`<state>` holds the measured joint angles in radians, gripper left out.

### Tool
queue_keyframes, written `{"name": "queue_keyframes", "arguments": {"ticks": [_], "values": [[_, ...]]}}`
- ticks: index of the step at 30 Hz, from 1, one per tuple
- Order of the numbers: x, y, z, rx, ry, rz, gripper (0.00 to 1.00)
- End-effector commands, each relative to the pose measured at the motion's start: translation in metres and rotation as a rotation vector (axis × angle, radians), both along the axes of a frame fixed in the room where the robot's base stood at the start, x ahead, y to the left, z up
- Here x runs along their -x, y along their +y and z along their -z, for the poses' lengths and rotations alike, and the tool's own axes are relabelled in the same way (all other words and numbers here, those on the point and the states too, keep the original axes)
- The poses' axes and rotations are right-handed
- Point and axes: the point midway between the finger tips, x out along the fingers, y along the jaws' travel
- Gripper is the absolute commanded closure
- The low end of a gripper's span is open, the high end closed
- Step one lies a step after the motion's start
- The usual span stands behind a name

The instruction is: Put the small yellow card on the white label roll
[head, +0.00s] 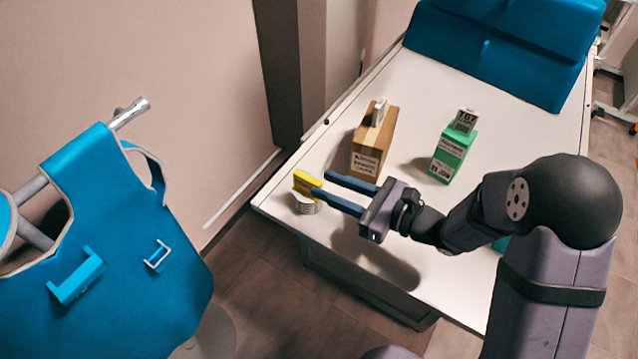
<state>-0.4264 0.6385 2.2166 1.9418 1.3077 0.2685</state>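The small yellow card (305,181) is near the table's left corner, standing on edge at the top of the white label roll (307,206). It appears to rest on the roll, though the contact is partly hidden. My gripper (322,183) reaches in from the right with its two blue fingers spread apart. I see nothing clamped between the fingers.
A brown box (371,145) with a pale item on top stands behind the roll. A green box (454,153) with a grey labelled block (466,121) on it stands to the right. Blue cushions (500,50) cover the table's far end. A blue apron (120,240) hangs at left.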

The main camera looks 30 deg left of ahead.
Motion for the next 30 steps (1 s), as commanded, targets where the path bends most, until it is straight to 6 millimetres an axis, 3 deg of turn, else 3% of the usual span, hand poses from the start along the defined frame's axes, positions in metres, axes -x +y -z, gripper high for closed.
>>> {"name": "queue_keyframes", "arguments": {"ticks": [6,13,19,30], "values": [[-0.001,-0.042,-0.004,-0.001,0.000,0.006,0.69],[-0.001,-0.071,-0.010,-0.001,0.001,0.003,0.69],[0.000,-0.080,-0.012,0.000,0.001,0.000,0.69],[0.000,-0.081,-0.012,0.000,0.001,-0.001,0.69]]}}
